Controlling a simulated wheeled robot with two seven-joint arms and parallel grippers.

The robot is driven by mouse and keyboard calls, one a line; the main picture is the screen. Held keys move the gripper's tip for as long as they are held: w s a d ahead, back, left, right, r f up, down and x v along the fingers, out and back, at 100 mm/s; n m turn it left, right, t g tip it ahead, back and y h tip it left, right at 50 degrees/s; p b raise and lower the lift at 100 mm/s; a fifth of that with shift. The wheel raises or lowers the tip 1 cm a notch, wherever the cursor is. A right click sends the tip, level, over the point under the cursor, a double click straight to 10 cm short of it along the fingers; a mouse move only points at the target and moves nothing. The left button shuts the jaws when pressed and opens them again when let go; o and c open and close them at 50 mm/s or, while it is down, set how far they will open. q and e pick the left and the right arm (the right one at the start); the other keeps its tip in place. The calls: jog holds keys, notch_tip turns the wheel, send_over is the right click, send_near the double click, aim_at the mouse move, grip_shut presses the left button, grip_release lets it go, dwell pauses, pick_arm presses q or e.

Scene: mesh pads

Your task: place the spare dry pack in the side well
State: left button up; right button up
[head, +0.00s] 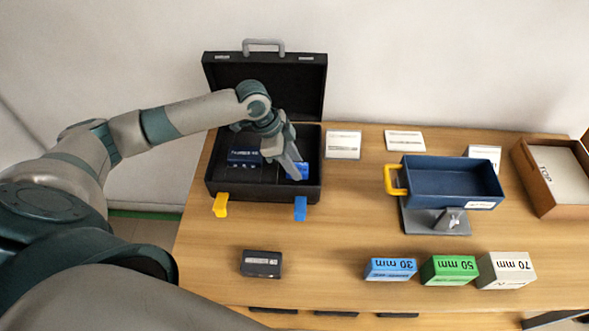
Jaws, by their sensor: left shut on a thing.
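An open black case (212,185) stands at the back left of the table, its lid raised against the wall. My left gripper (296,172) reaches down into the right part of the case. It is shut on a small blue pack (304,169), partly hidden by the fingers. I cannot tell if the pack touches the case floor. A dark blue box with white print (243,158) lies in the left part of the case. The side well is not clearly visible behind the gripper. My right gripper is out of view.
A yellow latch (220,205) and a blue latch (300,209) hang at the case front. A dark labelled block (261,264) lies in front. A blue bin (455,183), a cardboard box (540,185) and blue (390,269), green (448,270) and white (506,270) blocks are right. Mid-table is clear.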

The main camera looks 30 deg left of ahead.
pick_arm(q)
jog(key=shift+f, duration=0.15)
notch_tip(320, 180, down, 2)
jog(key=shift+s+f+p, duration=0.1)
jog(key=shift+f+p, duration=0.1)
jog(key=shift+p, duration=0.25)
jog(key=shift+f, duration=0.6)
jog(key=shift+f, duration=0.1)
jog(key=o, duration=1.1)
jog(key=shift+c, duration=0.2)
